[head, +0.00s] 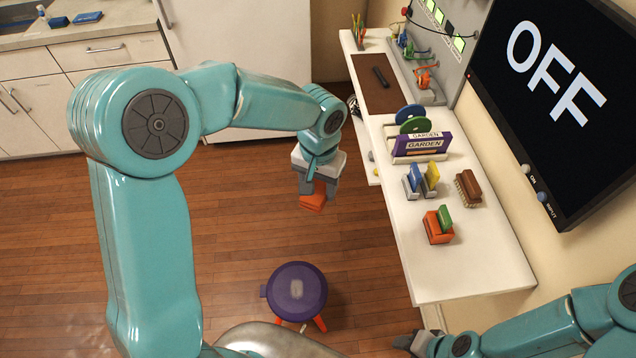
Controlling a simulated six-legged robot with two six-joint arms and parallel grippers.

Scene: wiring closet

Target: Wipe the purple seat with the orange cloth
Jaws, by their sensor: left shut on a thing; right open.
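The purple seat (284,293) is the round top of a low stool with orange legs on the wood floor, at the lower middle. A paler patch shows on its top. My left gripper (314,192) is shut on the orange cloth (313,202), which looks folded. It holds the cloth in the air, above the seat in the picture and apart from it. My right gripper (408,342) is at the bottom, near the front end of the white shelf; it is open, and its fingers are small in view.
The white shelf (480,275) on the right holds a brush (468,188), an orange block holder (437,228), blue and yellow pieces and a purple GARDEN rack (421,146). A screen (545,150) reading OFF hangs on the wall. Floor around the stool looks clear.

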